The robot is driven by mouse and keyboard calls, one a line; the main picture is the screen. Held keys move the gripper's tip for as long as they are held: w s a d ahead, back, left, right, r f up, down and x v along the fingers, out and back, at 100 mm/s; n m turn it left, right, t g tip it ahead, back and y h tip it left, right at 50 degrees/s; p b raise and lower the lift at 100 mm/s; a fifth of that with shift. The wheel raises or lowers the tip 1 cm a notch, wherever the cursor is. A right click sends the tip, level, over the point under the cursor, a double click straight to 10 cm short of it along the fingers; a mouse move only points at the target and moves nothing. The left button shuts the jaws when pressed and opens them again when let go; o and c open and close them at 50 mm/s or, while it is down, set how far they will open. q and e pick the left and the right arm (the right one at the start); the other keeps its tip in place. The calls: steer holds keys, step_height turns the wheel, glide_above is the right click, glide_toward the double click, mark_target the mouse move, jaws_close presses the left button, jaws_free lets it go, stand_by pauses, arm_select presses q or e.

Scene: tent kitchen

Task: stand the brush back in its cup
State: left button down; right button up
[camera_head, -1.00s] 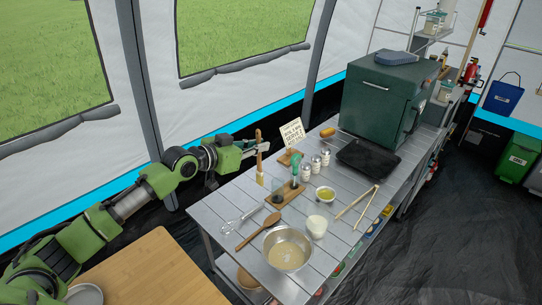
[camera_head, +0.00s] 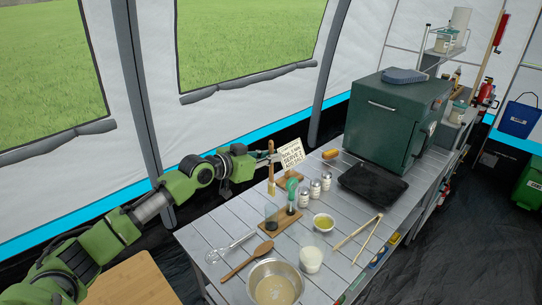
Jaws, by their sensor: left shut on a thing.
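My left gripper (camera_head: 268,157) is shut on a brush (camera_head: 271,172) by its wooden handle. The brush hangs upright with its pale bristles down. A small dark cup (camera_head: 271,211) stands on a wooden board (camera_head: 283,224) on the metal table. The bristle end shows just above the cup's rim in the picture, apart from it; I cannot tell the exact depth. A green-handled tool (camera_head: 291,186) stands in a second holder on the same board, just right of the brush. My right gripper is not in view.
A sign (camera_head: 291,154) stands behind the brush. Shakers (camera_head: 304,197), a yellow bowl (camera_head: 323,222), a white cup (camera_head: 311,259), a steel bowl (camera_head: 275,284), a wooden spoon (camera_head: 246,261), a whisk (camera_head: 230,246) and tongs (camera_head: 369,230) surround the board. A green oven (camera_head: 385,120) stands behind.

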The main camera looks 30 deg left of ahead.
mark_target(270, 185)
arm_select(q)
step_height(270, 185, down, 3)
steer(key=shift+r+b, duration=0.2)
steer(key=shift+b, duration=0.6)
steer(key=shift+f+b, duration=0.5)
steer(key=shift+f, duration=0.15)
step_height(270, 185, down, 6)
steer(key=b, duration=0.5)
steer(key=shift+f+b, duration=0.4)
steer(key=shift+f, duration=0.2)
steer(key=c, duration=2)
jaws_free()
